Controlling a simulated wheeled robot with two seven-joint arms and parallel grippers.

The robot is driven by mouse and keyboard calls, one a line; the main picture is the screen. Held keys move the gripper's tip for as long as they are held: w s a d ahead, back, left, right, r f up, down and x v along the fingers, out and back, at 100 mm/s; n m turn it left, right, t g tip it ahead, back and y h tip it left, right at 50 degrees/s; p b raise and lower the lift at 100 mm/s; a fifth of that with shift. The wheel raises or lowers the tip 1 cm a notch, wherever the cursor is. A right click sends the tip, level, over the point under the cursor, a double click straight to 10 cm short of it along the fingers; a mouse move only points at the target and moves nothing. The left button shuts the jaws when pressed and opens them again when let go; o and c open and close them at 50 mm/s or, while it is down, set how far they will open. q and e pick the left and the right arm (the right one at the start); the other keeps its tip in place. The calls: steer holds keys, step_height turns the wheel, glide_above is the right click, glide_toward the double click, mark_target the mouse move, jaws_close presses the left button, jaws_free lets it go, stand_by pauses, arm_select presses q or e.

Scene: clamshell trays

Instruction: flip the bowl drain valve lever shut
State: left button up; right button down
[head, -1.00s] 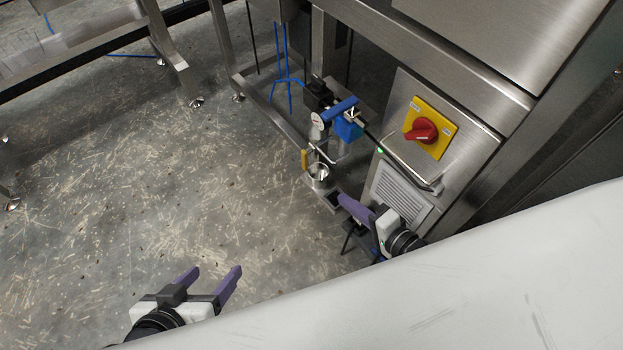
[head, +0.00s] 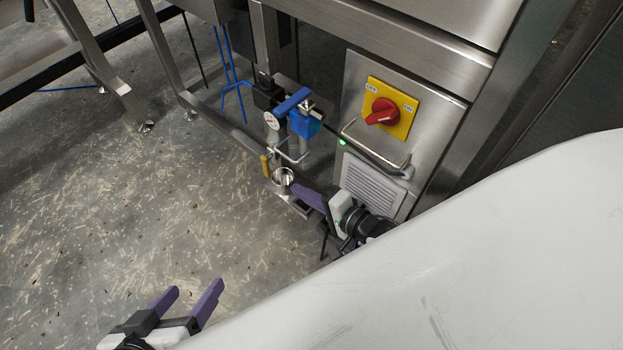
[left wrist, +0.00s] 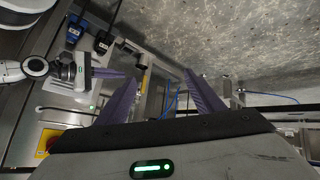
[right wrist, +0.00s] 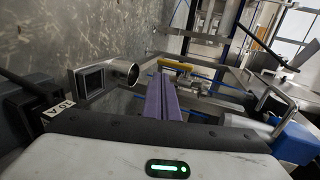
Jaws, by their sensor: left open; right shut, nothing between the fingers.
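A yellow lever (head: 264,166) sits beside the steel pipe outlet (head: 283,176), low on the machine; I take it as the drain valve lever. In the right wrist view the yellow lever (right wrist: 176,65) lies crosswise just beyond the fingertips, and the round pipe outlet (right wrist: 122,70) is to their left. My right gripper (head: 297,191) is shut and empty, close to the outlet in the head view. I cannot tell whether it touches the lever. My left gripper (head: 195,287) is open and empty above the floor at the lower left.
A red knob on a yellow plate (head: 390,108) and a metal bar handle (head: 375,153) are to the right.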

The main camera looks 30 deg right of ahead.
mark_target(270, 173)
steer(key=b+x, duration=0.2)
steer(key=x, duration=0.4)
steer(key=shift+w+a, duration=0.1)
steer(key=shift+w, duration=0.3)
steer(key=shift+w+a+r+b, duration=0.1)
steer(key=shift+w+a+b, duration=0.1)
steer(key=shift+w+b, duration=0.35)
arm_select(q)
steer(key=r, duration=0.1)
steer(key=d+r+h, duration=0.1)
steer(key=d+r+t, duration=0.1)
steer(key=shift+w, duration=0.3)
arm_select(e)
steer(key=shift+w, duration=0.2)
steer(key=shift+r, duration=0.1)
